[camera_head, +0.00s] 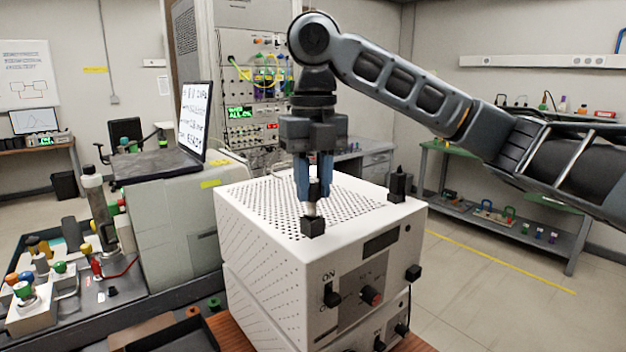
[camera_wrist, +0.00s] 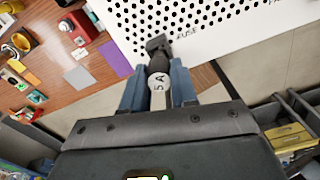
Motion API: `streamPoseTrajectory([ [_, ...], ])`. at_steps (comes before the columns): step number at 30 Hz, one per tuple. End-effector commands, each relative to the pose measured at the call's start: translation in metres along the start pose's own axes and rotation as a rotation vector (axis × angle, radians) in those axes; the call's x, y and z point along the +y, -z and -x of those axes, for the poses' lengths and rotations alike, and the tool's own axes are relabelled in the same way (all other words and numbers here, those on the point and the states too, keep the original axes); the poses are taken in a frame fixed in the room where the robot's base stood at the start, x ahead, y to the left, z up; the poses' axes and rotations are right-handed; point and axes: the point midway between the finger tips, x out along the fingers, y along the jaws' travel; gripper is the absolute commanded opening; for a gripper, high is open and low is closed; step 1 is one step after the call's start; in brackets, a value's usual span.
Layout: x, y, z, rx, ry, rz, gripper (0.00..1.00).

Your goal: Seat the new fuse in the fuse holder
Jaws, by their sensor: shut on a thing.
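My gripper (camera_head: 315,192) points straight down above the white perforated case. Its two blue fingers are shut on the fuse (camera_head: 311,208), a small pale and dark cylinder. In the wrist view, the fuse (camera_wrist: 158,82) shows a white end marked "5A" between the fingers (camera_wrist: 158,93). Directly below it is the fuse holder (camera_head: 313,228), a small black block near the front left of the case top. The fuse's lower end meets the holder's top in the head view; how deep it sits is hidden. The holder (camera_wrist: 157,44) also shows beside the printed word "FUSE".
The white case (camera_head: 265,270) has a switch and a red knob on its front. A black upright part (camera_head: 398,184) stands at its top right. A laptop (camera_head: 160,160) is behind left, and a cluttered bench (camera_head: 75,320) is at left.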

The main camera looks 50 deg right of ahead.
Motion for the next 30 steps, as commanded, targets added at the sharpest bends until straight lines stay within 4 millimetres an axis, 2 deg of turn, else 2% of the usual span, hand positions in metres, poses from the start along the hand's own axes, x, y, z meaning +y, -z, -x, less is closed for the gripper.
streamPoseTrajectory([
  [30, 0.0, 0.0, -0.024, 0.001, 0.0, 0.0, 0.0],
])
